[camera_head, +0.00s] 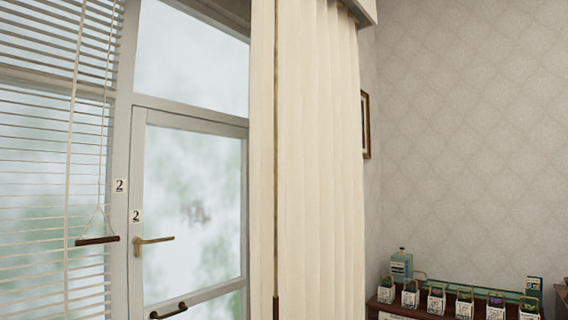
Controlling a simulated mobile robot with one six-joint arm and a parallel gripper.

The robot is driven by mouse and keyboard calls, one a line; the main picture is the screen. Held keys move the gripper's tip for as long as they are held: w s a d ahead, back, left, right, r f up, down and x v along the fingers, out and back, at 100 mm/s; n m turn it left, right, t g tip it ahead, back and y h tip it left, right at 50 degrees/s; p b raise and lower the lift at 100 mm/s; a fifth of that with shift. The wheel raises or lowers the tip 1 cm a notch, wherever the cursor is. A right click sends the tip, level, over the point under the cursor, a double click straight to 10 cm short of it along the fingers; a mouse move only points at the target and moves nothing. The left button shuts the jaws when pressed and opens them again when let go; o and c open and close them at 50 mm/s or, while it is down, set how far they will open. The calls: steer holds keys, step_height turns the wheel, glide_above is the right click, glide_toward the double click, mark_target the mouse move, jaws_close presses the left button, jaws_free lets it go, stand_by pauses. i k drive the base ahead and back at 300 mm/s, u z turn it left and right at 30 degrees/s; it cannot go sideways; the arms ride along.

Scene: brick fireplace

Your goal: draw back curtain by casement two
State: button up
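A cream curtain (318,160) hangs in vertical folds right of the window, under a pale pelmet (362,10). A thin cord or wand (276,150) runs down its left part and ends in a dark piece (276,308) at the bottom edge of the view. Casement two (195,205) is left of the curtain, marked by "2" labels (136,216). It has a brass lever handle (153,241) and a dark pull handle (168,311) lower down. My gripper is not in view.
White slatted blinds (35,170) cover the left window, with a cord and a brown bar (97,241). At lower right, a dark shelf (400,312) bears several small white pots (437,300) and a blue-green container (401,267). A framed picture (365,125) hangs behind the curtain's edge.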

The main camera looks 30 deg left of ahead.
mark_target(307, 209)
steer(key=u, duration=1)
steer(key=k, duration=0.6)
steer(key=u, duration=0.35)
steer(key=i, duration=0.5)
steer(key=u, duration=0.4)
